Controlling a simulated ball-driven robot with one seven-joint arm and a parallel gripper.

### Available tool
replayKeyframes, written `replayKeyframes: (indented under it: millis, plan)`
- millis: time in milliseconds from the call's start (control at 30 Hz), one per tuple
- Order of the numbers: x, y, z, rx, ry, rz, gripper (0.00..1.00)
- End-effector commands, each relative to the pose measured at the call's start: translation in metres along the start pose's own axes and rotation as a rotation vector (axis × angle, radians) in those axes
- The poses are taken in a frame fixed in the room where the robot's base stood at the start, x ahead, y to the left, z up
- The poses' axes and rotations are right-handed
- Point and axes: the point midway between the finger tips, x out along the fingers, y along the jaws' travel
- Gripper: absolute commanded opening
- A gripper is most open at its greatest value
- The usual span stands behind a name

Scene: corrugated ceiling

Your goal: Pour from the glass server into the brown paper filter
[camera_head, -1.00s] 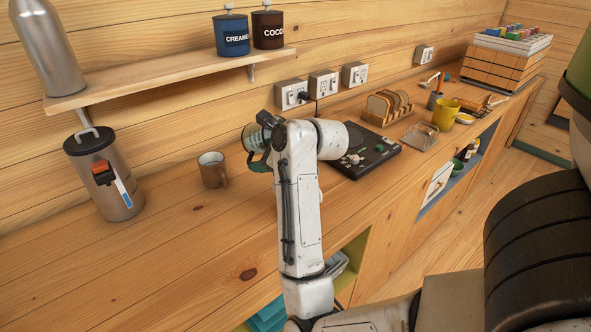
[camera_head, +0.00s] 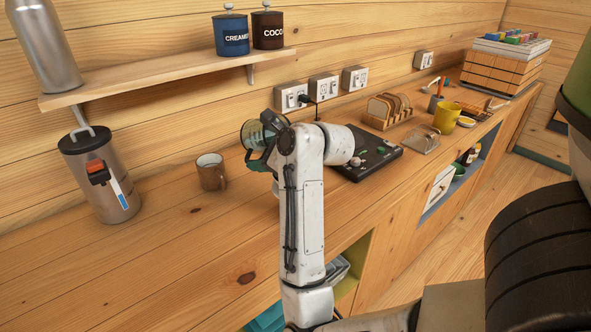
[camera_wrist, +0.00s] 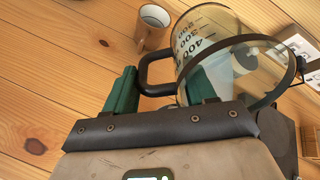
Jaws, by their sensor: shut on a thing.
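The clear glass server (camera_wrist: 201,28) with black volume marks and a dark rim fills the upper middle of the wrist view, tilted. Its black handle (camera_wrist: 146,75) lies between the green fingers of my gripper (camera_wrist: 160,92), which is shut on it. In the head view the server (camera_head: 249,133) shows beside my wrist, above the counter and right of the brown mug. My gripper (camera_head: 260,160) is partly hidden there by my arm. I cannot make out the brown paper filter; my arm hides part of the counter. I cannot tell the liquid level.
A brown mug (camera_head: 211,172) stands on the counter (camera_head: 150,255), left of the server. It also shows in the wrist view (camera_wrist: 152,22). A black board with knobs (camera_head: 368,158) and a toast rack (camera_head: 388,110) are to the right.

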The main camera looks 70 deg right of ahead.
Motion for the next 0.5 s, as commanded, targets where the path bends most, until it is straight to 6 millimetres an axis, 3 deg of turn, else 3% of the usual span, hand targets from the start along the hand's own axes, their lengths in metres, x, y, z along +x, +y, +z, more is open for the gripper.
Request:
replayKeyframes:
  millis: [500]
  plan:
    - [-0.0008,-0.0006,0.0008,0.002,-0.043,-0.026,0.00]
